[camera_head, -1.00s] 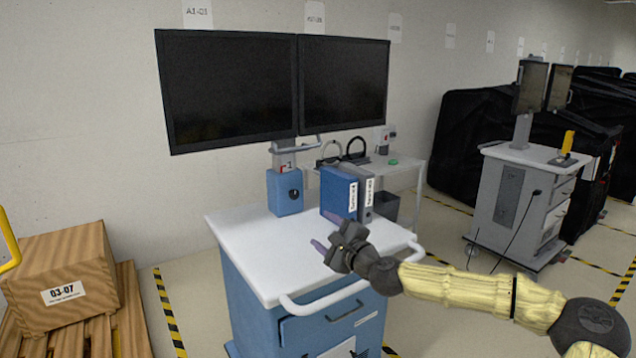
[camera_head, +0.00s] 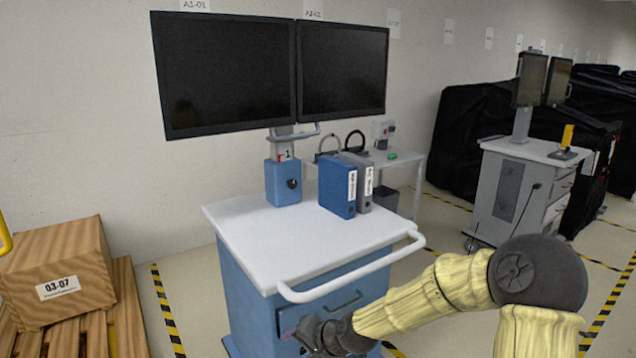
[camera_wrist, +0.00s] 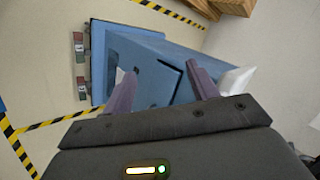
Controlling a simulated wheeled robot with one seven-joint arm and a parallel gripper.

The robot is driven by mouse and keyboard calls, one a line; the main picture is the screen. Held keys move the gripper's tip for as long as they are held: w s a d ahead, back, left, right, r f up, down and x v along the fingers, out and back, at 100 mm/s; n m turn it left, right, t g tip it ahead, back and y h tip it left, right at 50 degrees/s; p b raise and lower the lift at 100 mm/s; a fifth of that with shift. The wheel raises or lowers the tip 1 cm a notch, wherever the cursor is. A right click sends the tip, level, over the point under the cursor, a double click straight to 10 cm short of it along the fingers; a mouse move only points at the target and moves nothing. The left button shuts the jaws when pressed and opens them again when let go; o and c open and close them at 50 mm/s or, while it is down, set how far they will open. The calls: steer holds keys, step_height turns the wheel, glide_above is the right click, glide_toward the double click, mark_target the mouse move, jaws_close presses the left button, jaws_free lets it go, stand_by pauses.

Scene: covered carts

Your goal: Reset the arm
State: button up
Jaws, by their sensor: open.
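My gripper (camera_head: 305,334) is low in front of the blue cart's drawer side in the head view, below the white push handle. In the wrist view my gripper (camera_wrist: 158,82) shows two purple fingers spread apart with nothing between them. The blue cart (camera_wrist: 178,48) lies beyond the fingers in that view. Whether the fingers touch the cart cannot be told. My arm reaches in from the lower right, bent at a dark joint.
The blue cart's white top (camera_head: 270,240) carries a blue binder (camera_head: 337,190) and a grey binder (camera_head: 366,185). Its white handle (camera_head: 350,283) juts out above my gripper. A wooden box (camera_head: 60,275) stands left. A grey cart (camera_head: 515,190) stands right, with open floor between.

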steer(key=s+d+f+n+g+h+b, duration=0.2)
steer(key=s+d+h+b, duration=0.1)
steer(key=s+d, duration=0.6)
steer(key=s+d+f+n+g+h+b, duration=0.1)
steer(key=s+d+f+n+h+b, duration=0.2)
steer(key=s+d, duration=0.7)
step_height(320, 180, up, 22)
steer(key=p, duration=2.2)
steer(key=shift+s+a+r+h, duration=0.15)
steer(key=shift+r+h, duration=0.1)
steer(key=shift+h, duration=0.05)
